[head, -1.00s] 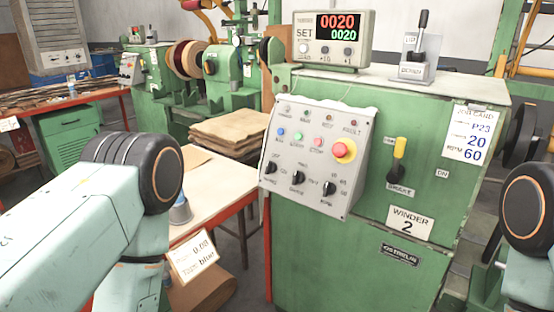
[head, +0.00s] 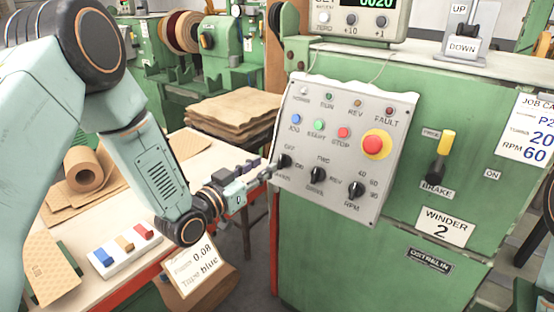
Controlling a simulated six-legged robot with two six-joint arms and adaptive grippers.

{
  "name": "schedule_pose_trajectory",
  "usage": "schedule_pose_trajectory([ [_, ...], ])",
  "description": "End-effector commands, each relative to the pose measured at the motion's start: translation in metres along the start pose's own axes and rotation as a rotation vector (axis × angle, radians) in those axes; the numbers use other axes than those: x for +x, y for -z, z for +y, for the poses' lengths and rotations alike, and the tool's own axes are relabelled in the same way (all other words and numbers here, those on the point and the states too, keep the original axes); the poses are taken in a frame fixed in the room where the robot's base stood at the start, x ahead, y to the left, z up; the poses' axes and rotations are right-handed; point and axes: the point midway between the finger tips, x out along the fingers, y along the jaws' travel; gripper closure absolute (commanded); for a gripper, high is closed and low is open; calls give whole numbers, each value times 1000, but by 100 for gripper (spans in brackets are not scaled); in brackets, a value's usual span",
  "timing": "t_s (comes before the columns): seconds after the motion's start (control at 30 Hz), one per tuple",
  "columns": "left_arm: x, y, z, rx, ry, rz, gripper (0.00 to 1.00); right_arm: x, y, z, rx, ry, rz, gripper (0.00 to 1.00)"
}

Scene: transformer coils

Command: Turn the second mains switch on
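The grey control panel (head: 335,215) is on the front of the green machine labelled Winder 2 (head: 441,227). Its leftmost black rotary knob, the mains switch (head: 285,161), has an OFF mark above it and its lower label is partly hidden. The small lamp (head: 304,90) at the panel's top left looks pale. My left gripper (head: 268,171) reaches in from the left, its fingertips right beside the mains knob at the panel's left edge. I cannot tell whether they touch it, or whether the fingers are open or shut. My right gripper is not in view.
Two more black knobs (head: 317,174) (head: 356,189) and a red emergency button (head: 375,144) share the panel. The workbench (head: 118,168) at left carries a cardboard roll (head: 84,171) and coloured blocks on a white tray (head: 123,258).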

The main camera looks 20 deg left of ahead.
Motion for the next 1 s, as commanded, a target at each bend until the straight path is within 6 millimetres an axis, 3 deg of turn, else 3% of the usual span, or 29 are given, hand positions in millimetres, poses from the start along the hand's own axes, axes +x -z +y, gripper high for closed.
schedule_pose_trajectory([
  [0.4,53,-2,7,0,-1,-4,67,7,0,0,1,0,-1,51],
  [0.77,61,-2,6,-3,-2,-5,67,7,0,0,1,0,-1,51],
  [1.0,62,-2,4,-3,-2,-5,87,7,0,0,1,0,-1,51],
])
